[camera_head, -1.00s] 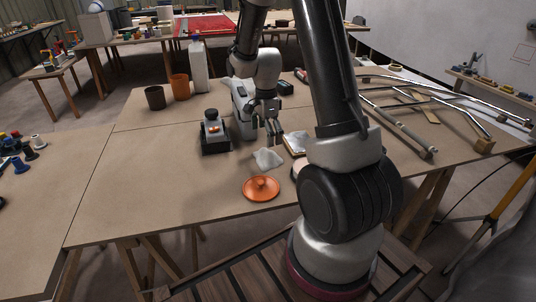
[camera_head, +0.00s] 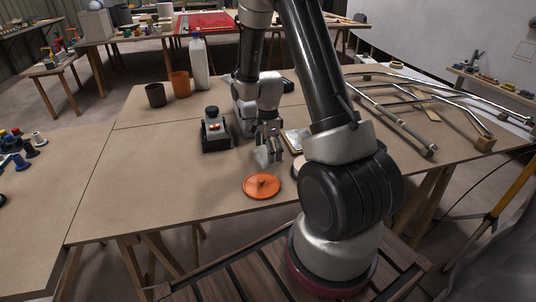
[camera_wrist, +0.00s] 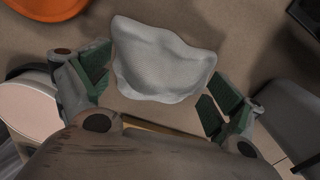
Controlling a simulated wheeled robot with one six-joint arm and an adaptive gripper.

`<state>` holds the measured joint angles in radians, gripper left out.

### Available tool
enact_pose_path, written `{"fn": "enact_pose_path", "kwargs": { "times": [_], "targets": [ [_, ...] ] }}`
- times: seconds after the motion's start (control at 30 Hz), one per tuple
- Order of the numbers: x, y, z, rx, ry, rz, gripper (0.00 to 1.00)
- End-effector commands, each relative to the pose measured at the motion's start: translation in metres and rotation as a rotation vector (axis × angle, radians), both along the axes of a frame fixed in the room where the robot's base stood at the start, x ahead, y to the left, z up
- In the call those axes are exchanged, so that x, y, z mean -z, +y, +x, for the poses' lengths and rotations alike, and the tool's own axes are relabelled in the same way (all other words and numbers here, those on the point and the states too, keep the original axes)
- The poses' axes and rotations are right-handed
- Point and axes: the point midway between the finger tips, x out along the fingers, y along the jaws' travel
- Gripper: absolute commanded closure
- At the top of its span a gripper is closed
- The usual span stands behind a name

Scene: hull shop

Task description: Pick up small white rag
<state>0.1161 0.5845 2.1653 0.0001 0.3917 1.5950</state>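The small white rag (camera_wrist: 162,62) lies crumpled on the table in the wrist view, between and just ahead of my open fingers. In the head view the rag (camera_head: 262,157) is partly hidden behind my gripper. My gripper (camera_head: 271,147) is low over the table at the rag. In the wrist view my gripper (camera_wrist: 152,88) has its green-padded fingers spread wide on either side of the rag, with nothing held. Whether the fingers touch the rag is not clear.
An orange lid (camera_head: 262,186) lies on the table in front of the rag. A black device with a knob (camera_head: 215,134) stands to the left. A small tray (camera_head: 297,139) lies close to the right. Two cups and a white bottle (camera_head: 199,64) stand farther back.

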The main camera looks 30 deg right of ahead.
Motion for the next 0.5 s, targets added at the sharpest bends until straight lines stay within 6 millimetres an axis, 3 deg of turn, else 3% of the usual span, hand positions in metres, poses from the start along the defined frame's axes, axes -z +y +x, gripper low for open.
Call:
{"fn": "enact_pose_path", "kwargs": {
  "times": [0.03, 0.2, 0.5],
  "targets": [
    [-0.0001, 0.0, 0.0, 0.0, 0.0, 0.0, 0.26],
    [-0.0001, 0.0, -0.0001, 0.0, 0.0, 0.0, 0.53],
    [-0.0008, 0.0, -0.0002, 0.0, 0.0, 0.0, 0.53]
  ]
}}
